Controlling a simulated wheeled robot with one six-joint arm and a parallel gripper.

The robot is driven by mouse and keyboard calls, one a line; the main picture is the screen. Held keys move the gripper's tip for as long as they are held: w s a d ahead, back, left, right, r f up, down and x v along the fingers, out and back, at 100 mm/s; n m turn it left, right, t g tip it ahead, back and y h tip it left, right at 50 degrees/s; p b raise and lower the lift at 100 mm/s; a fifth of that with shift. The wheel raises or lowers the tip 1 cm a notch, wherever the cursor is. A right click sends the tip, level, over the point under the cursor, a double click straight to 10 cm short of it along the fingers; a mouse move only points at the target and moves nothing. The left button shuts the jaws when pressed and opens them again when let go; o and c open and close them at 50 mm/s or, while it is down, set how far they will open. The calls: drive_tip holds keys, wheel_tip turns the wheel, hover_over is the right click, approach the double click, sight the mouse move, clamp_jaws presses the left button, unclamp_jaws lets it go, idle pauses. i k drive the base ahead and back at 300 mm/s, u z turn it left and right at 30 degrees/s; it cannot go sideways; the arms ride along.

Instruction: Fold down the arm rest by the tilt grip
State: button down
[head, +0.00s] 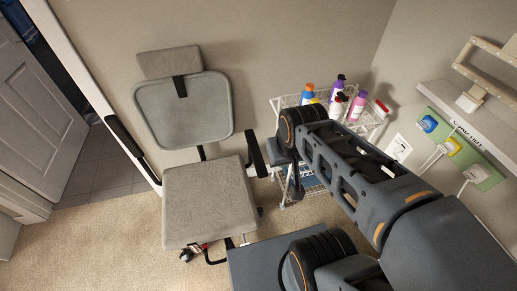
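A grey office chair stands left of centre in the head view, with a mesh back (184,108) and a fabric seat (208,200). A black arm rest (125,136) is at the chair's left side, slanting from upper left to lower right. Another black arm rest (256,153) is at its right side and looks steeply tilted. I cannot make out a tilt grip on either one. My arm reaches in from the lower right, and its bend is right of the right arm rest. My gripper cannot be seen; the arm's far part is hidden behind the bend.
A white wire cart (367,122) with several bottles stands behind my arm. A wall shelf (470,122) and a green socket panel (460,150) are at the right. A door (40,110) stands open at the left. Carpet (100,240) is clear at front left.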

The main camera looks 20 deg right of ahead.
sight(112, 121)
drive_tip(key=k, duration=1)
drive_tip(key=u, duration=1.9)
drive_tip(key=i, duration=4.35)
drive_tip(key=z, duration=1.85)
drive_tip(key=i, duration=1.2)
drive_tip(key=z, duration=0.25)
